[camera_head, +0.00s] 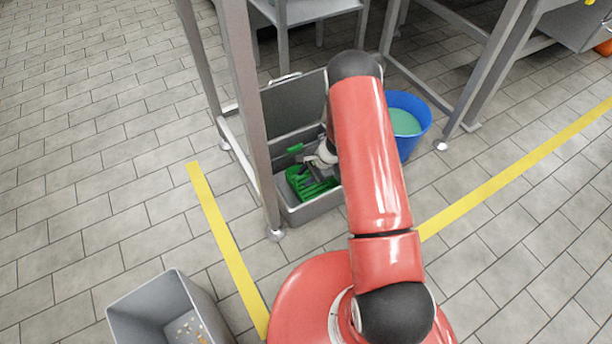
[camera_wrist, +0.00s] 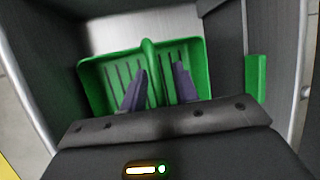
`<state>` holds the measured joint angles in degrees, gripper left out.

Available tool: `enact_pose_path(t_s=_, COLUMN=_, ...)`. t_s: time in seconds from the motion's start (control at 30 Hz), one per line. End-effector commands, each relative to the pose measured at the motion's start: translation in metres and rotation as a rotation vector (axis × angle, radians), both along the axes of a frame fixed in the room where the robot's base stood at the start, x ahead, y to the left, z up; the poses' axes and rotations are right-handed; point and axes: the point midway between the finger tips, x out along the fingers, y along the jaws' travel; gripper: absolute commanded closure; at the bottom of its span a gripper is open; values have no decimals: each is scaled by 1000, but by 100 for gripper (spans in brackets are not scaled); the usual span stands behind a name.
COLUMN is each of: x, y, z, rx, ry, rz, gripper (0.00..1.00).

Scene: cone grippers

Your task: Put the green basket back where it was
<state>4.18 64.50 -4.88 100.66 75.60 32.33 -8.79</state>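The green basket (camera_head: 300,185) sits low inside an open grey box (camera_head: 318,209) on the floor, under a metal frame. My gripper (camera_head: 322,172) reaches down into the box over the basket; my red arm hides part of the box. In the wrist view the basket (camera_wrist: 192,50) shows its slotted bottom and a raised middle handle (camera_wrist: 149,55). My gripper (camera_wrist: 160,76) has its two dark fingers apart, one on each side of the handle. The handle looks nearer the left finger; I cannot tell whether they touch.
A smaller green piece (camera_wrist: 256,78) stands beside the basket by the box wall. A blue bucket (camera_head: 408,125) stands right of the box. A metal leg (camera_head: 252,120) rises close at its left. A grey bin (camera_head: 165,310) with small scraps is front left. Open floor lies left.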

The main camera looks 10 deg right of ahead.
Motion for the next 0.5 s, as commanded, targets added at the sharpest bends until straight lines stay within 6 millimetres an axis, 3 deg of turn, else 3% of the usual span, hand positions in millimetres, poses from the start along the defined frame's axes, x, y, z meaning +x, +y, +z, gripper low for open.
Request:
enact_pose_path(t_s=0.33, x=0, y=-1, z=6, rx=0, ry=-1, rz=0, gripper=70)
enact_pose_path(t_s=0.5, x=-3, y=-14, z=33, rx=0, ry=-3, rz=0, gripper=70)
